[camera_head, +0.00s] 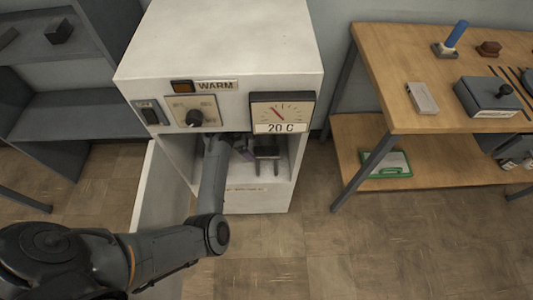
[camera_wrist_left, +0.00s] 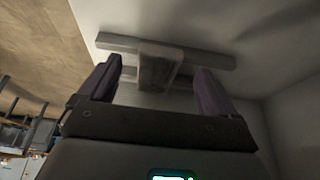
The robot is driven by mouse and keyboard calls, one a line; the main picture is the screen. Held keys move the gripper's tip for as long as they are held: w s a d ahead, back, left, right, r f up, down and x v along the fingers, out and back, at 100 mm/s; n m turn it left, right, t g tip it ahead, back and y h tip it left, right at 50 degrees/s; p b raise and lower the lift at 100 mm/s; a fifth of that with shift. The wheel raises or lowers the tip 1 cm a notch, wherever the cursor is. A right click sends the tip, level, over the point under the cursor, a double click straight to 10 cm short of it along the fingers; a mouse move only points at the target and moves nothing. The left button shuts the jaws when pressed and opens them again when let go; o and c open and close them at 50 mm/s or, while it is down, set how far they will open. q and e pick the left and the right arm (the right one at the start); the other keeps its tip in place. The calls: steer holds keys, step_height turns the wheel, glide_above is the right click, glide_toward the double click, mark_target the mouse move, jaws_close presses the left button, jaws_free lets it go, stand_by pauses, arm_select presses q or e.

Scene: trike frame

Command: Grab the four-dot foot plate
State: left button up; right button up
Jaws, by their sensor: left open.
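My left arm reaches into the open compartment of a white cabinet (camera_head: 225,45). My left gripper (camera_head: 243,150) is inside it, partly hidden. In the left wrist view the gripper (camera_wrist_left: 157,70) is open, with its two fingers apart. A grey part with a long crossbar (camera_wrist_left: 205,58) and a block in its middle lies just beyond and between the fingers; a gap shows on both sides of the block. A dark part (camera_head: 267,152) stands in the compartment to the right of the gripper in the head view. No dots can be made out, so I cannot tell whether either is the four-dot foot plate.
The cabinet's door (camera_head: 160,190) stands open at the left. A gauge (camera_head: 282,112) reading 20 C and a WARM panel are above the opening. A wooden bench (camera_head: 385,75) with tools and a green-edged case (camera_head: 392,165) on its shelf stands right. Grey shelves (camera_head: 75,115) stand left.

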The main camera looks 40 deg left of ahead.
mark_target(266, 151)
arm_select(q)
steer(key=shift+w+d+f, duration=0.1)
steer(key=shift+w+d, duration=0.3)
steer(key=shift+d, duration=0.1)
steer(key=w+d+f+b, duration=0.1)
steer(key=w+d+b, duration=0.1)
steer(key=d+b, duration=0.1)
steer(key=shift+w+f, duration=0.3)
steer(key=shift+f, duration=0.05)
steer(key=shift+d+f, duration=0.1)
steer(key=shift+f, duration=0.35)
steer(key=c, duration=1.1)
steer(key=shift+w, duration=0.1)
steer(key=shift+c, duration=1.2)
steer(key=shift+r, duration=0.1)
